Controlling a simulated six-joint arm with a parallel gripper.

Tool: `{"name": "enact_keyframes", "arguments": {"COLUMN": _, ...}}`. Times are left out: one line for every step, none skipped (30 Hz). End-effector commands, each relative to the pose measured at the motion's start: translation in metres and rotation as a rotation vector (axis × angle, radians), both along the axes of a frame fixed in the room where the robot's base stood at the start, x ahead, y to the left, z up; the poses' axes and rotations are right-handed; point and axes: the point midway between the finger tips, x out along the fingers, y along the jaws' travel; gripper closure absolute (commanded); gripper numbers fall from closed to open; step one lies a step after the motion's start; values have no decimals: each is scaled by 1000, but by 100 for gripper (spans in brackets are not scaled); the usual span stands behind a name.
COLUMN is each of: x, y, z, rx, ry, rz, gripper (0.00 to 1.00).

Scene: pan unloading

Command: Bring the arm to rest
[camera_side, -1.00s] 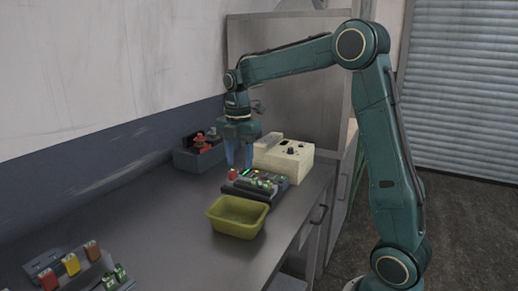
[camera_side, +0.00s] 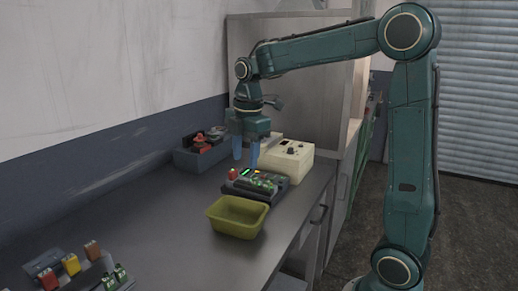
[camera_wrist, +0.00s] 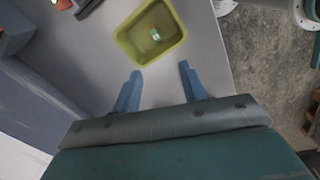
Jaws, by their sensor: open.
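My gripper (camera_side: 245,163) is open and empty. In the side view it points down above the far part of the bench, near the cream box. Its two blue fingers also show apart in the wrist view (camera_wrist: 160,70), with nothing between them. The yellow-green pan (camera_side: 236,226) stands on the bench, nearer the camera than the gripper. In the wrist view the pan (camera_wrist: 127,45) lies ahead of the fingertips, with a small green and white piece (camera_wrist: 155,35) inside it.
A dark tray (camera_side: 236,190) with several small coloured parts sits behind the pan. The cream box (camera_side: 287,165) and a grey bin (camera_side: 193,160) stand further back. Coloured blocks (camera_side: 72,264) are at the near left. The bench middle is clear.

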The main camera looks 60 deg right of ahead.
Motion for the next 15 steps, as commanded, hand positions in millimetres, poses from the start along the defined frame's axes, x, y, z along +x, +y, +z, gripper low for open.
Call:
{"name": "enact_keyframes", "arguments": {"x": -10, "y": 7, "z": 6, "rx": 2, "ry": -20, "rz": -47, "gripper": 57}}
{"name": "enact_keyframes", "arguments": {"x": -15, "y": 11, "z": 8, "rx": 4, "ry": -32, "rz": -80, "gripper": 57}}
{"name": "enact_keyframes", "arguments": {"x": -21, "y": 16, "z": 11, "rx": 8, "ry": -48, "rz": -126, "gripper": 57}}
{"name": "enact_keyframes", "arguments": {"x": -27, "y": 19, "z": 13, "rx": 11, "ry": -60, "rz": -157, "gripper": 57}}
{"name": "enact_keyframes", "arguments": {"x": -32, "y": 23, "z": 14, "rx": 15, "ry": -71, "rz": -190, "gripper": 57}}
{"name": "enact_keyframes", "arguments": {"x": -39, "y": 27, "z": 16, "rx": 21, "ry": -85, "rz": -235, "gripper": 57}}
{"name": "enact_keyframes", "arguments": {"x": -44, "y": 30, "z": 18, "rx": 26, "ry": -98, "rz": -269, "gripper": 57}}
{"name": "enact_keyframes", "arguments": {"x": -50, "y": 33, "z": 19, "rx": 32, "ry": -110, "rz": -302, "gripper": 57}}
{"name": "enact_keyframes", "arguments": {"x": -57, "y": 38, "z": 21, "rx": 40, "ry": -124, "rz": -344, "gripper": 57}}
{"name": "enact_keyframes", "arguments": {"x": -62, "y": 41, "z": 22, "rx": 47, "ry": -135, "rz": -378, "gripper": 57}}
{"name": "enact_keyframes", "arguments": {"x": -67, "y": 44, "z": 22, "rx": 54, "ry": -147, "rz": -411, "gripper": 57}}
{"name": "enact_keyframes", "arguments": {"x": -75, "y": 47, "z": 23, "rx": 65, "ry": -161, "rz": -455, "gripper": 57}}
{"name": "enact_keyframes", "arguments": {"x": -80, "y": 50, "z": 23, "rx": 73, "ry": -173, "rz": -487, "gripper": 57}}
{"name": "enact_keyframes", "arguments": {"x": -86, "y": 53, "z": 23, "rx": 81, "ry": -183, "rz": -520, "gripper": 57}}
{"name": "enact_keyframes", "arguments": {"x": -93, "y": 56, "z": 23, "rx": 94, "ry": -198, "rz": -564, "gripper": 57}}
